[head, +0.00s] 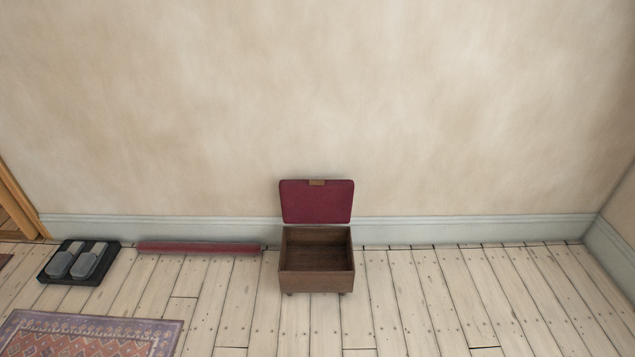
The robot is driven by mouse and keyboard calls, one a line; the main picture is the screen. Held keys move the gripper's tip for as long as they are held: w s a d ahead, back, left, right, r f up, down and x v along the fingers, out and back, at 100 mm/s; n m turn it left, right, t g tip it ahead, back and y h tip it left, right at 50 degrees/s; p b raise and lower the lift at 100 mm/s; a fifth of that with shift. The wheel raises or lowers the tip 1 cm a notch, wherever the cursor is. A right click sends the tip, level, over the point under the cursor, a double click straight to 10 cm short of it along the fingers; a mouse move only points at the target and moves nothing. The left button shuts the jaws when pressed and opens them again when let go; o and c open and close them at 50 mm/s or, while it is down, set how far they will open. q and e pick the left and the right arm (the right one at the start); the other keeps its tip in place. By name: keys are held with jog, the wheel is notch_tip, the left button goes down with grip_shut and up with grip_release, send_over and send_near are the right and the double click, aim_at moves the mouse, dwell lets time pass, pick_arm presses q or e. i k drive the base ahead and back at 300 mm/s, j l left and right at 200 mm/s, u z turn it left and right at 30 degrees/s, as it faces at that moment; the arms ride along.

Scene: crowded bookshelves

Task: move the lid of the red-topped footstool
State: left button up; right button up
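A small dark wooden footstool (316,284) stands on the floor close to the wall, a little ahead of me. Its lid (317,204) stands up open at the back of the box, with a red face toward me and a small tan tab at its top edge. The open box looks empty. Neither of my grippers shows in the head view.
A long dark red roll (200,248) lies along the baseboard left of the footstool. A black tray (54,277) with a pair of grey slippers (89,261) sits further left. A patterned rug (80,340) lies front left. Floor to the right is clear.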

aim_at(303, 201)
jog(key=i+l+z, duration=0.15)
jog(key=i, duration=0.65)
jog(key=i+l+z, duration=0.15)
jog(key=i, duration=0.7)
jog(key=l, duration=0.1)
